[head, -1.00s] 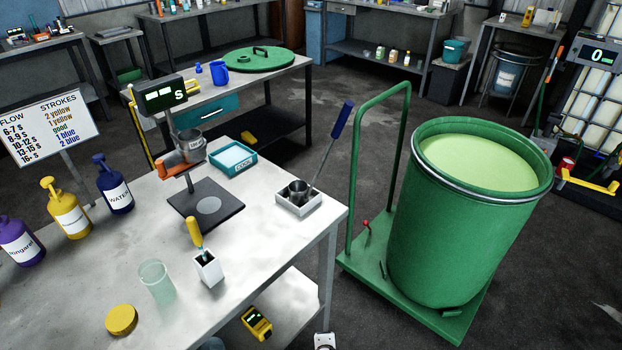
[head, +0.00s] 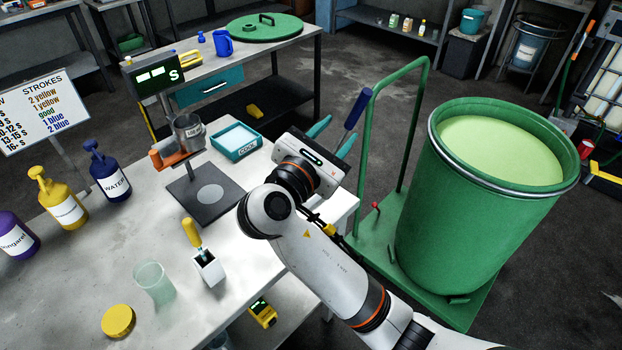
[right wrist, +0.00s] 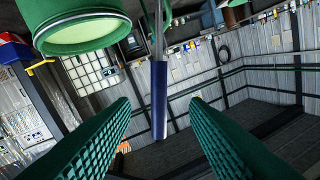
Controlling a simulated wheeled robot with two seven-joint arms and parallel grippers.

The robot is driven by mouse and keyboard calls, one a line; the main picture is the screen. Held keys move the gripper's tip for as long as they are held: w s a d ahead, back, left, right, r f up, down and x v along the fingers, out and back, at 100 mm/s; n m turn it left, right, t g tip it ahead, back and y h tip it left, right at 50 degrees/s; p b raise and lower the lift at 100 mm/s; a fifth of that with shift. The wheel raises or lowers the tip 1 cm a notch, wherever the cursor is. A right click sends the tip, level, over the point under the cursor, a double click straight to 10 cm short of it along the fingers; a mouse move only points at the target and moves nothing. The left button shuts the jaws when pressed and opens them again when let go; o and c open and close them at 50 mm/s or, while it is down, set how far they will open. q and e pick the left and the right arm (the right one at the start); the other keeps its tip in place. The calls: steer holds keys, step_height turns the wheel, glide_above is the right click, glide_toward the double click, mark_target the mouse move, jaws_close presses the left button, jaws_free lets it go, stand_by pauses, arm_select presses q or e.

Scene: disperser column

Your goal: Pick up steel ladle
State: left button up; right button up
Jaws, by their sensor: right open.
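The steel ladle (head: 357,108) stands tilted at the table's right end, its blue handle uppermost. Its lower part and the small tray it stood in are hidden behind my right arm in the head view. My right gripper (head: 333,135) is open, with its two green fingers pointing toward the handle. In the right wrist view the blue handle (right wrist: 159,100) shows in the gap between the fingertips, with space on both sides. I cannot tell whether it is between the pads or just beyond them. My left gripper is not in view.
A green drum (head: 480,210) of pale green liquid stands on a green trolley (head: 375,240), whose upright handle rail (head: 370,150) rises close beside the ladle. On the table are a scale stand (head: 205,195), a teal tray (head: 236,141), a beaker (head: 154,283) and several pump bottles.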

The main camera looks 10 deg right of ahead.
mark_target(352, 118)
steer(key=x, duration=0.2)
steer(key=shift+w+d+f, duration=0.1)
steer(key=shift+w+d, duration=0.15)
steer(key=shift+w, duration=0.1)
steer(key=shift+w+d+p, duration=0.35)
steer(key=shift+w+p, duration=0.1)
steer(key=p+x, duration=0.1)
steer(key=x, duration=0.2)
steer(key=shift+w+d+f, duration=0.1)
steer(key=shift+w+d, duration=0.1)
steer(key=shift+d, duration=0.1)
steer(key=shift+w+d+f, duration=0.1)
steer(key=shift+w, duration=0.05)
steer(key=c, duration=0.4)
jaws_close()
